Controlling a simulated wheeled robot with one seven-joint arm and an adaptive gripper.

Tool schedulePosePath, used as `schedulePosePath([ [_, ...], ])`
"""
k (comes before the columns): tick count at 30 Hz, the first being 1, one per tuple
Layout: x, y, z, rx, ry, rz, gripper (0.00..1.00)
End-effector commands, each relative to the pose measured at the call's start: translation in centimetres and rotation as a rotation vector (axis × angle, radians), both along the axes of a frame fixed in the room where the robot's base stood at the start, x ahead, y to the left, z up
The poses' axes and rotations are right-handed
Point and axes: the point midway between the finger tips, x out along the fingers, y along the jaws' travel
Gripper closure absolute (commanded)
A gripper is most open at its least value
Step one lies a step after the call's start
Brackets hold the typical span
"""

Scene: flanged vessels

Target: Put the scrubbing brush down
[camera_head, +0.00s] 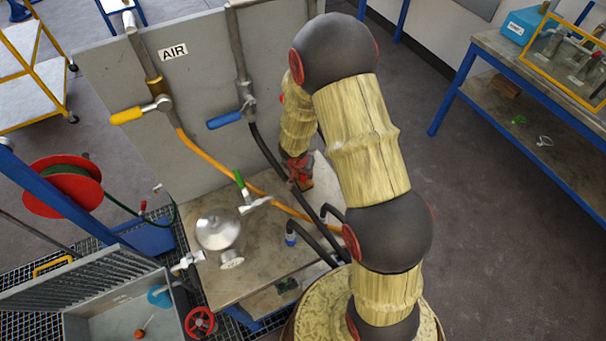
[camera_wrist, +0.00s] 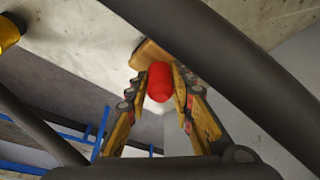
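The scrubbing brush shows in the wrist view as a red rounded handle (camera_wrist: 160,84) with a tan wooden block (camera_wrist: 151,54) beyond it. My gripper (camera_wrist: 162,76) has its two fingers on either side of the red handle and appears closed on it. In the head view my gripper (camera_head: 299,170) is over the back right of the workbench (camera_head: 228,288), beside the grey panel, with the brush's brown block (camera_head: 306,183) at its tip. My arm hides part of the bench, and I cannot tell whether the brush touches the surface.
A metal flanged vessel (camera_head: 218,230) stands on the bench's left. An orange hose (camera_head: 210,155) and a black hose (camera_head: 268,150) hang from the grey panel (camera_head: 205,90) near my gripper. A grey crate (camera_head: 105,318) is at lower left. Another blue-framed bench (camera_head: 480,90) stands at right.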

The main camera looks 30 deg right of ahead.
Motion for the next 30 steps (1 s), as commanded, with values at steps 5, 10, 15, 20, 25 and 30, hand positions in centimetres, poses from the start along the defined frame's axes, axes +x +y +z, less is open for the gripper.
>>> schedulePosePath([
  [5, 0.0, 0.0, 0.0, 0.001, 0.001, 0.0, 0.65],
  [10, 0.0, 0.0, 0.0, 0.0, 0.001, 0.001, 0.59],
  [15, 0.0, 0.0, 0.0, 0.0, 0.001, 0.001, 0.59],
  [20, -0.1, 0.0, 0.4, 0.0, 0.002, 0.002, 0.59],
  [25, -0.5, 0.6, 2.9, -0.001, -0.002, 0.0, 0.59],
  [30, -1.4, 1.5, 6.4, 0.0, -0.003, 0.0, 0.59],
])
